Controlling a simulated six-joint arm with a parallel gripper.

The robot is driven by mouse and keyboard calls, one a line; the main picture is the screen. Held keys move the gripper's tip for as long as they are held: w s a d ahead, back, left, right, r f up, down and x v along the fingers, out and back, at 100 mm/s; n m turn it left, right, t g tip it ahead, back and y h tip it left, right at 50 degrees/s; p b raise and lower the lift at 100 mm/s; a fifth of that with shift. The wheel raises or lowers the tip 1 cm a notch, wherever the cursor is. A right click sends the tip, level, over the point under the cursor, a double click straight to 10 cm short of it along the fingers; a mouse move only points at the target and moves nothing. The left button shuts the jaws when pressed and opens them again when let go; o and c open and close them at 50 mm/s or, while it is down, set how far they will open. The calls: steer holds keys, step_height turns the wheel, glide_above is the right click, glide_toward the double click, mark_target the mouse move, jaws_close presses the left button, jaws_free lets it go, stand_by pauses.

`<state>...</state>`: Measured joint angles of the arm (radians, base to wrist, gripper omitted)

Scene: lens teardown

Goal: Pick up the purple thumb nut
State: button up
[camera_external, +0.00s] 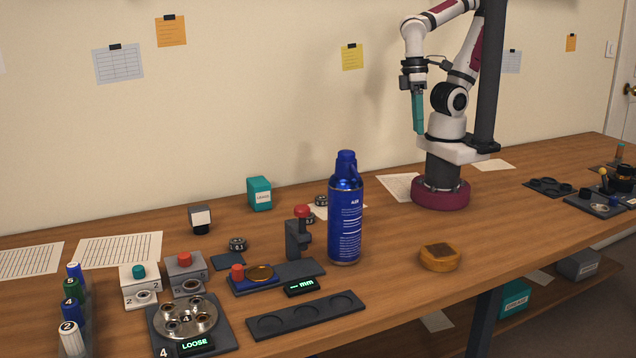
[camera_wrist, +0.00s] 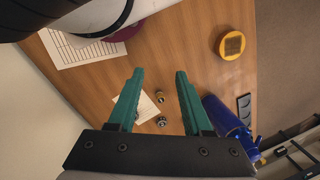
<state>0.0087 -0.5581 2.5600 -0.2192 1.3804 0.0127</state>
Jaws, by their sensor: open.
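I cannot make out a purple thumb nut in either view. My gripper (camera_external: 418,128) hangs fingers down in the external view, high above the bench and beside my base. In the wrist view its two teal fingers (camera_wrist: 159,74) are spread apart with nothing held between them. A small dark ringed part (camera_external: 321,200) also shows behind the blue can in the external view.
The tall blue air can (camera_external: 345,215) stands mid-bench and hides what is behind it. A red-knobbed stand (camera_external: 298,240), a black tray (camera_external: 305,315) and a round plate fixture (camera_external: 187,318) fill the left. Bare wood surrounds the block.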

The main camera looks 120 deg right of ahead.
steer(key=o, duration=0.3)
stand_by(0.4)
